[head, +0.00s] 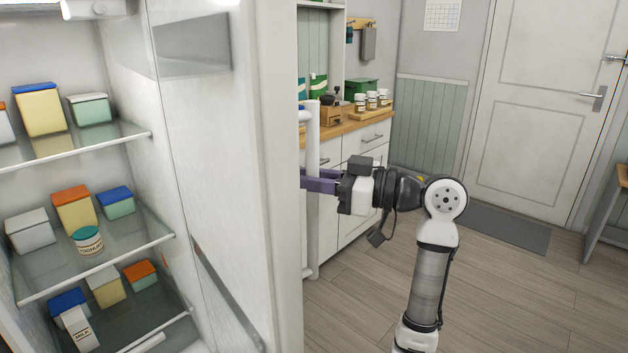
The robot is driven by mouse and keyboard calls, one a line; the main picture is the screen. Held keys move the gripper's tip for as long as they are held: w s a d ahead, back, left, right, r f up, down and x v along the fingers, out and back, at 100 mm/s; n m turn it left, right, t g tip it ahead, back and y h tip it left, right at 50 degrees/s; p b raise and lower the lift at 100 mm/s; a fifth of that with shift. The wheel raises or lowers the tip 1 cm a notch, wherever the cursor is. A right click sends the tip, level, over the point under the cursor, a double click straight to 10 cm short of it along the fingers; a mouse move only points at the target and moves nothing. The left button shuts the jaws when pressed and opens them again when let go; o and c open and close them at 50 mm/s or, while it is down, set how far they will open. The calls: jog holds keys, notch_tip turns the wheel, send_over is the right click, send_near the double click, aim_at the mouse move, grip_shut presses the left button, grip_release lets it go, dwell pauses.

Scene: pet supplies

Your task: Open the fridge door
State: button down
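The fridge door (284,150) stands wide open, with its white inner face turned toward the lit shelves on the left. Its long white vertical handle (312,235) is on the outer side, to the right of the door's edge. My gripper (314,182) reaches in from the right at about the handle's middle height. Its purple fingers lie on either side of the bar and appear shut on it. The fingertips are partly hidden by the door's edge. The open fridge interior (75,235) shows glass shelves with several food boxes, a yoghurt tub (88,240) and a milk carton (79,328).
Behind my arm is a white cabinet (343,205) with a wooden counter (372,122) holding jars and boxes. A closed white room door (540,105) and a grey mat (508,228) are at the right. The wooden floor (365,300) around my arm is clear.

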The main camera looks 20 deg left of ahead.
jog(key=shift+w+d, duration=0.1)
jog(key=shift+w, duration=0.15)
jog(key=c, duration=1.3)
grip_release()
jog(key=shift+c, duration=0.2)
jog(key=shift+d, duration=0.1)
jog(key=d+b, duration=0.2)
jog(key=d, duration=1.1)
jog(key=shift+w+d+b, duration=0.3)
jog(key=shift+d, duration=0.05)
